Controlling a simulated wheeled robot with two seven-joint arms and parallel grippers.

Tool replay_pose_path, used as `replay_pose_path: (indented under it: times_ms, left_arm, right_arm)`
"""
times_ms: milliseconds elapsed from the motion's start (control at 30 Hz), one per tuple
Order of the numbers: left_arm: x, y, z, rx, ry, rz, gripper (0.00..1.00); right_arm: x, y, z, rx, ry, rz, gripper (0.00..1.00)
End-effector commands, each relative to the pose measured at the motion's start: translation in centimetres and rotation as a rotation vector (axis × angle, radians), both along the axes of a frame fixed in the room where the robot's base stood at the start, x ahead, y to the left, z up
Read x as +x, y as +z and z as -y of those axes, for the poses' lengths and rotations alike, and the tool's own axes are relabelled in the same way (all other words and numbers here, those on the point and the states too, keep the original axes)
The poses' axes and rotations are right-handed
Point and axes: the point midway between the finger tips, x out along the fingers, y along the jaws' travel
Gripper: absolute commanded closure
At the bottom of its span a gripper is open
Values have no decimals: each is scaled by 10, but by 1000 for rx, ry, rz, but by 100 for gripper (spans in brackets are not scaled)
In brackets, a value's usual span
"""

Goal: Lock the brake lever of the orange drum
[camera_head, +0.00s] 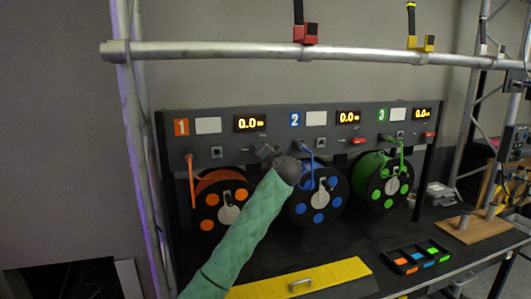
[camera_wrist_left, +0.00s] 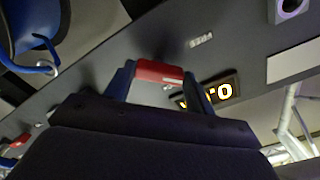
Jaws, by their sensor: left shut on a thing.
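The orange drum (camera_head: 208,206) hangs at the left of the dark panel (camera_head: 160,132), under the orange "1" label and a lit display (camera_head: 249,123). My left gripper (camera_head: 266,151) is at the panel below and right of that display, its arm in a green sleeve. In the left wrist view, its two fingers (camera_wrist_left: 158,84) are shut on a red lever handle (camera_wrist_left: 158,71), with a lit display (camera_wrist_left: 210,95) close by. In the head view my gripper hides this lever, so its angle is unclear. My right gripper is not in view.
The blue drum (camera_head: 319,209) and green drum (camera_head: 374,194) hang to the right, with red levers (camera_head: 358,141) and (camera_head: 428,134) above. A truss bar (camera_head: 200,50) crosses overhead. A yellow ramp (camera_head: 335,276) and a tray (camera_head: 397,256) lie on the dark table.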

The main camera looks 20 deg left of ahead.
Motion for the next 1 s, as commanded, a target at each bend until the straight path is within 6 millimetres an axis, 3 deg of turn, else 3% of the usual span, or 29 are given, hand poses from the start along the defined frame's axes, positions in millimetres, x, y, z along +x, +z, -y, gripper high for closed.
replay_pose_path:
  times_ms: [600,1000]
  left_arm:
    - [1,3,2,473,-1,-320,68]
    - [2,2,4,663,-2,-448,68]
  right_arm:
    - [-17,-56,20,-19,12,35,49]
    - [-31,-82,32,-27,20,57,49]
